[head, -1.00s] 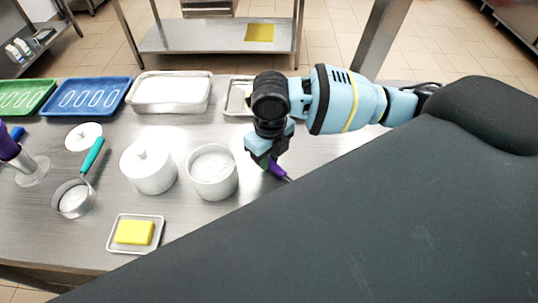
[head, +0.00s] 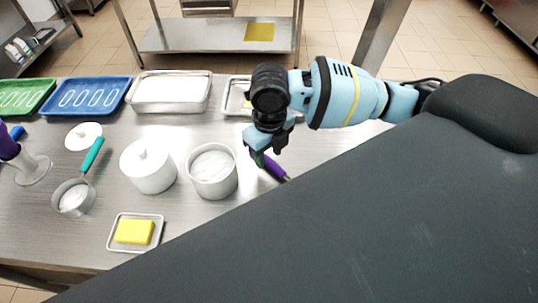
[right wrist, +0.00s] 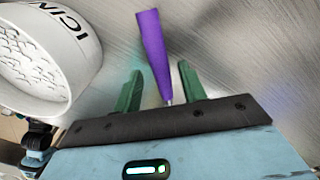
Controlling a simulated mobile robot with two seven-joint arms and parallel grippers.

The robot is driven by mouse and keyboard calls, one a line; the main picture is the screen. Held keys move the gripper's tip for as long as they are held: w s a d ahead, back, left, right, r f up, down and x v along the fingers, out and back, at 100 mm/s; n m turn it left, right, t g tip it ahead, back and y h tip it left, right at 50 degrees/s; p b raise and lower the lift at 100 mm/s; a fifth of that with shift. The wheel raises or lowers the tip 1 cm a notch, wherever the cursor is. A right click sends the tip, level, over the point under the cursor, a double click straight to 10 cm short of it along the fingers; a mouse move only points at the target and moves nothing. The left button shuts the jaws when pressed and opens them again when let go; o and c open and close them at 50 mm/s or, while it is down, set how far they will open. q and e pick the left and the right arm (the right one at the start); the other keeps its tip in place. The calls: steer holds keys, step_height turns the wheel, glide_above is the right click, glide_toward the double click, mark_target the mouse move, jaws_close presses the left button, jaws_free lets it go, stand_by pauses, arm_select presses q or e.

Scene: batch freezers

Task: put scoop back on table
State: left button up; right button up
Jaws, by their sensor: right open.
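The scoop's purple handle (head: 275,169) lies on the steel table below my right gripper, right of the open white tub. In the right wrist view the handle (right wrist: 152,50) runs between the two green fingers and out past their tips. A bit of metal shows at its near end; the rest of the scoop is hidden. My right gripper (head: 261,153) is open, with a gap on both sides of the handle; its fingers also show in the right wrist view (right wrist: 160,85). My left gripper is not in view.
The open white tub (head: 213,190) with white contents stands close left of my right gripper. A lidded white pot (head: 147,182), a teal-handled tool (head: 91,156) and a small tray (head: 116,245) with a yellow block are further left. Trays line the back edge.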

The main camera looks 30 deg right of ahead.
mark_target(269, 160)
step_height(269, 160, up, 11)
steer(key=shift+f, duration=0.2)
